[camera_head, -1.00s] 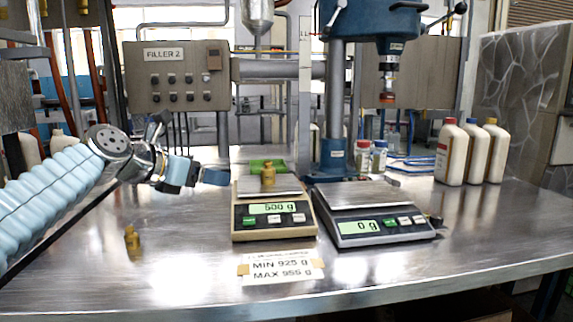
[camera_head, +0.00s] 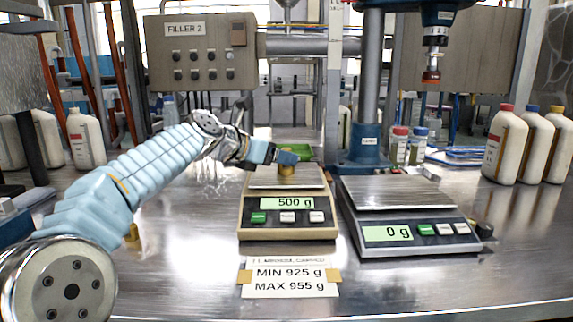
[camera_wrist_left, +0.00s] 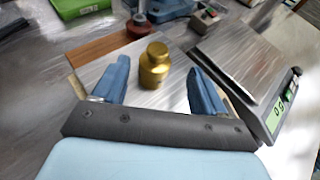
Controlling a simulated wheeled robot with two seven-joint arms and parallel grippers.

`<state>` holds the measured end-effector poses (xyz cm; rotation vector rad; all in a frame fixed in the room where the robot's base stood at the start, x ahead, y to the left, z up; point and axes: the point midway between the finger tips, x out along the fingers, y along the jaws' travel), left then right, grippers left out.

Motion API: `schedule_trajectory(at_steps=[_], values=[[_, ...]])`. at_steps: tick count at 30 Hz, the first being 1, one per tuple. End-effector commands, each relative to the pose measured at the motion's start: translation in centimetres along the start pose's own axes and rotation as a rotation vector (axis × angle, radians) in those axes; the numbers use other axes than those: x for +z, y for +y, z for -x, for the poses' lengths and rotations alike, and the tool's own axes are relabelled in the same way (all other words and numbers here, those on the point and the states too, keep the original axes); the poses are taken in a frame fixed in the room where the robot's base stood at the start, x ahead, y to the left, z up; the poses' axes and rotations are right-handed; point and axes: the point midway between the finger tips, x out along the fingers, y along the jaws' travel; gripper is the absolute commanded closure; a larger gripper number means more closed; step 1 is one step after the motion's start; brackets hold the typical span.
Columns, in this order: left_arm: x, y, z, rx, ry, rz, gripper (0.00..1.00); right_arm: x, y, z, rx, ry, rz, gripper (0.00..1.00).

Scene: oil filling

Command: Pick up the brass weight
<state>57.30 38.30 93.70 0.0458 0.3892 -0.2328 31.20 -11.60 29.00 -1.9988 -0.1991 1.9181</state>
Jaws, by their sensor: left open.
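A brass weight (camera_head: 286,170) stands upright on the pan (camera_head: 262,182) of the left, beige scale (camera_head: 287,232), whose display reads 500 g. In the left wrist view the brass weight (camera_wrist_left: 155,65) stands between and just beyond the fingertips of my left gripper (camera_wrist_left: 157,80), which is open with a gap on both sides. In the head view the left gripper (camera_head: 287,156) is at the weight's top and partly covers it. A second brass weight (camera_head: 132,232) is on the table at left, mostly hidden behind my left arm. My right gripper is not in view.
A grey scale (camera_head: 408,232) reading 0 g stands to the right, its pan empty. A drill-like blue machine (camera_head: 365,150) rises behind it. White bottles (camera_head: 505,145) stand at right. A MIN 925 g, MAX 955 g card (camera_head: 290,280) lies in front.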

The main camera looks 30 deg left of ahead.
Motion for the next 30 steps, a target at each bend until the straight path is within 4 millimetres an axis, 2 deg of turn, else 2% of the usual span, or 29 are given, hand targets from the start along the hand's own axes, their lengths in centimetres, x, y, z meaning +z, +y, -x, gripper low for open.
schedule_trajectory(at_steps=[3, 8, 17, 30], values=[[-0.4, 0.5, -2.1, 0.0, 0.005, 0.0, 0.28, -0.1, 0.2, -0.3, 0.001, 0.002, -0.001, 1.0], [-0.3, 0.6, -4.2, -0.001, 0.003, 0.0, 0.28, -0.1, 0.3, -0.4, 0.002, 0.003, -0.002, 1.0], [-0.2, 0.6, -4.6, 0.0, 0.001, 0.001, 0.3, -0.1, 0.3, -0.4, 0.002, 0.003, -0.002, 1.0], [-0.3, 0.6, -4.6, 0.0, 0.001, 0.0, 0.97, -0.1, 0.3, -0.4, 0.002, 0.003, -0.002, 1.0]])
